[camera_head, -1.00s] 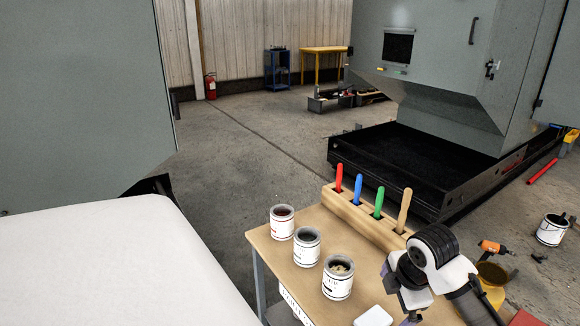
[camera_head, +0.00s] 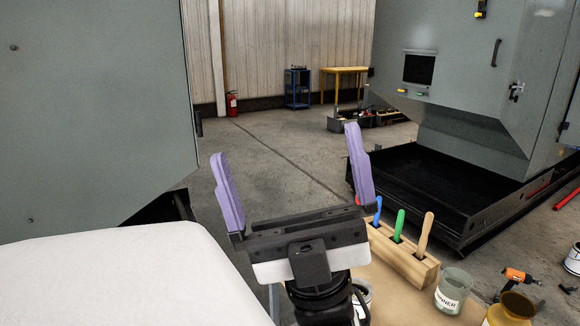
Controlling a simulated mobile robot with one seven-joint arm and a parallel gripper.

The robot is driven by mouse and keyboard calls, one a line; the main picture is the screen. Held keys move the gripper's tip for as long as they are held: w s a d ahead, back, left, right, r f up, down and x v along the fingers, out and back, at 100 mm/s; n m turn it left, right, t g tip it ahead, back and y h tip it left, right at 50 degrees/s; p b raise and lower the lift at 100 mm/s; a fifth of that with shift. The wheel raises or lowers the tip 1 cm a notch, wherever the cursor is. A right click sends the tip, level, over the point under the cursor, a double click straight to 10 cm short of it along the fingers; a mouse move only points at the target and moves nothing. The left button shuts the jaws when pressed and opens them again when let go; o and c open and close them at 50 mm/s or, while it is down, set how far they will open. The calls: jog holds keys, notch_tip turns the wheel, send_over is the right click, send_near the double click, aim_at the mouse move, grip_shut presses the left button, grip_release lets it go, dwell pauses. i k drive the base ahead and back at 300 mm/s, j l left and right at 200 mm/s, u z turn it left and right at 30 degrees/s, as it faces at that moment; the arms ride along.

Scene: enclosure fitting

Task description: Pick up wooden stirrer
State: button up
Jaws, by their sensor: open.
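The wooden stirrer (camera_head: 424,238) is a pale wood stick standing upright in the wooden rack (camera_head: 410,266) on the bench, at the rack's right end. My gripper (camera_head: 285,146) is raised in front of the camera with its two purple fingers spread wide and nothing between them. It is left of the stirrer in the picture and apart from it. Its right finger and body hide the left end of the rack.
Green (camera_head: 398,226) and blue (camera_head: 378,210) stirrers stand left of the wooden one; only a bit of red shows. A glass jar (camera_head: 453,292) stands just right of the rack, with an orange tool (camera_head: 518,276) farther right. A white surface (camera_head: 120,275) fills the lower left.

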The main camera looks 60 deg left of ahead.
aim_at(430, 216)
jog(key=u, duration=1.15)
